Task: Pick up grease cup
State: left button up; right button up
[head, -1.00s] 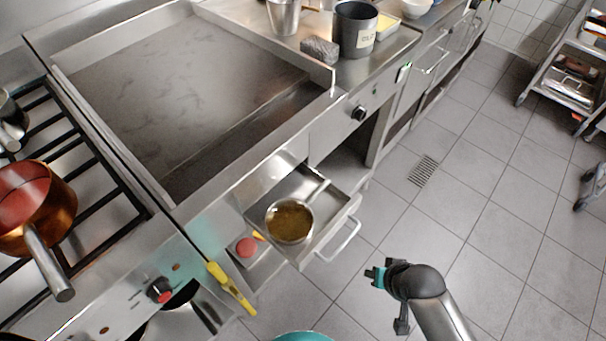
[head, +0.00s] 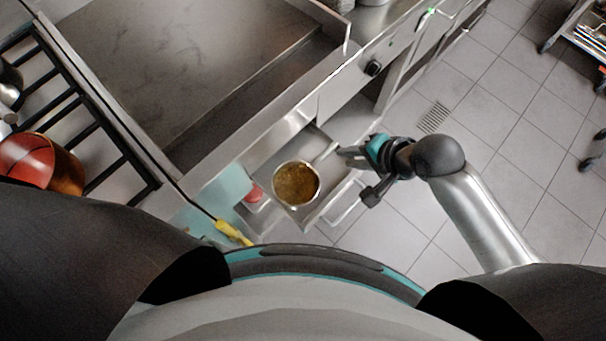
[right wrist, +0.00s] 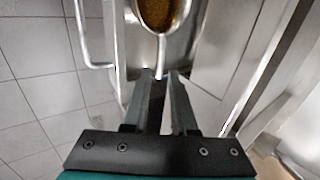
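The grease cup (head: 296,184) is a round metal cup with a long handle, holding brown grease. It sits in the open drawer below the griddle, its handle pointing to the upper right in the head view. It also shows at the top of the right wrist view (right wrist: 158,12), its handle running down toward my fingers. My right gripper (head: 343,154) is at the handle's end. In the right wrist view, its fingers (right wrist: 164,76) are apart, with the handle's end at the gap between the tips; whether they touch it I cannot tell. My left gripper is not in view.
The drawer (head: 325,212) has a bar handle on its front. A red round item (head: 254,194) and a yellow tool (head: 233,232) are left of the cup. The griddle (head: 190,60) is above, and a copper pot (head: 40,163) stands on the stove.

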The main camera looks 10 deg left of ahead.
aim_at(323, 157)
jog(key=b+x, duration=0.2)
jog(key=x, duration=0.5)
jog(key=b+x, duration=0.2)
jog(key=x, duration=0.3)
jog(key=shift+a+f, duration=0.1)
jog(key=shift+a, duration=0.05)
jog(key=shift+c, duration=0.3)
grip_shut()
dwell(0.7)
